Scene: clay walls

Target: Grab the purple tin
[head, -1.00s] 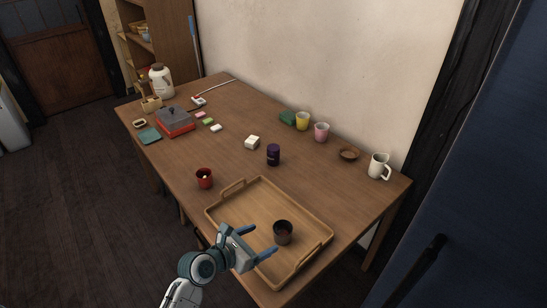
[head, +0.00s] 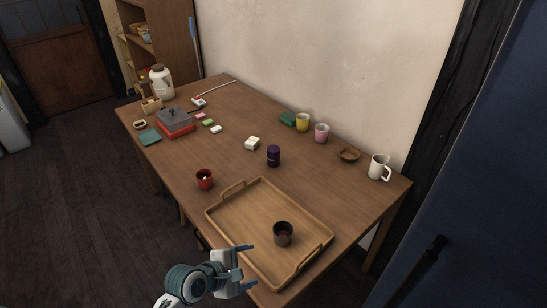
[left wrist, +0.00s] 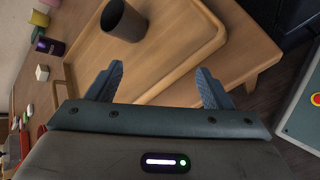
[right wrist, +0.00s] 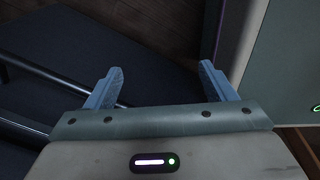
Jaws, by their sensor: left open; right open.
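The purple tin (head: 273,155) stands upright on the wooden table, behind the tray. It also shows at the left of the left wrist view (left wrist: 51,46). My left gripper (head: 252,266) is open and empty at the table's front edge, by the tray's near left side, well short of the tin. Its two blue fingers are spread in the left wrist view (left wrist: 160,88). My right gripper (right wrist: 160,82) is open and empty in the right wrist view, over dark floor and dark furniture, away from the table. It is not in the head view.
The wooden tray (head: 228,219) holds a dark cup (head: 283,233). A red cup (head: 204,179) stands left of the tray and a white block (head: 252,143) left of the tin. Yellow (head: 303,122) and pink (head: 321,132) cups and a white mug (head: 379,168) stand along the wall.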

